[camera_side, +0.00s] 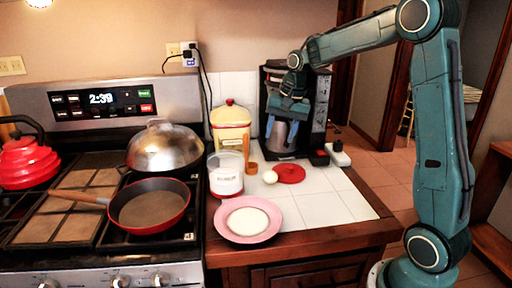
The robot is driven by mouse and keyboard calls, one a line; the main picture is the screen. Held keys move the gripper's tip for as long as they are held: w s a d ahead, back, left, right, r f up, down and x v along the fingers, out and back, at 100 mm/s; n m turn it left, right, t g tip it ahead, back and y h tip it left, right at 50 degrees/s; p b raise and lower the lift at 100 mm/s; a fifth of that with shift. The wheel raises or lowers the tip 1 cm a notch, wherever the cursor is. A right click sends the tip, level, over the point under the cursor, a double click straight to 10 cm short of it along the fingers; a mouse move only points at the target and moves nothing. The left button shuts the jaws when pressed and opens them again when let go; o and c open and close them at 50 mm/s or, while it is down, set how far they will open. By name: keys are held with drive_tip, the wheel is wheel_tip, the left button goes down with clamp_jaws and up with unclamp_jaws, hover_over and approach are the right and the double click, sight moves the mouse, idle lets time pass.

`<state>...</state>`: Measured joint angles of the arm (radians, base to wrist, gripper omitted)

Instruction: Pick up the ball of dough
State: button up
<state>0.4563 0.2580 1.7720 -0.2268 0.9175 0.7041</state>
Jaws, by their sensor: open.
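A small, pale, round ball of dough (270,177) rests on the white tiled counter, just left of a flat red disc (291,173). My gripper (286,122) hangs in the air, pointing down, in front of the black coffee maker. It is open, with nothing seen between its fingers. It appears above and slightly right of the ball, clearly apart from it. The ball is fully in view.
A pink plate (276,218) with a pale centre sits at the counter's front. A clear container (226,184) and brown cup (251,168) stand left of the ball. The coffee maker (318,110) is behind. Right-hand tiles are clear. The stove holds a red pan (150,207).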

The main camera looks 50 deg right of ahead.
sight(271, 172)
drive_tip(key=w+d+f+m, duration=0.2)
drive_tip(key=d+f, duration=0.3)
drive_tip(key=shift+w+d+y, duration=0.3)
drive_tip(key=shift+w, duration=0.1)
drive_tip(key=shift+g, duration=0.3)
drive_tip(key=shift+w+a+f, duration=0.1)
drive_tip(key=shift+w+f, duration=0.15)
drive_tip(key=shift+f, duration=1.15)
drive_tip(key=shift+w+a+f, duration=0.15)
drive_tip(key=shift+w+f, duration=0.1)
drive_tip(key=shift+f, duration=1.1)
drive_tip(key=shift+w+a+f, duration=0.1)
drive_tip(key=shift+w+f, duration=0.15)
drive_tip(key=shift+f, duration=1.15)
drive_tip(key=shift+w+a+f, duration=0.15)
drive_tip(key=shift+f, duration=0.7)
drive_tip(key=shift+w+a+f, duration=0.1)
drive_tip(key=shift+w+f, duration=0.1)
drive_tip(key=shift+f, duration=0.65)
drive_tip(key=shift+w+a+f, duration=0.15)
drive_tip(key=shift+f, duration=0.7)
drive_tip(key=c, duration=0.6)
drive_tip(key=shift+r, duration=0.2)
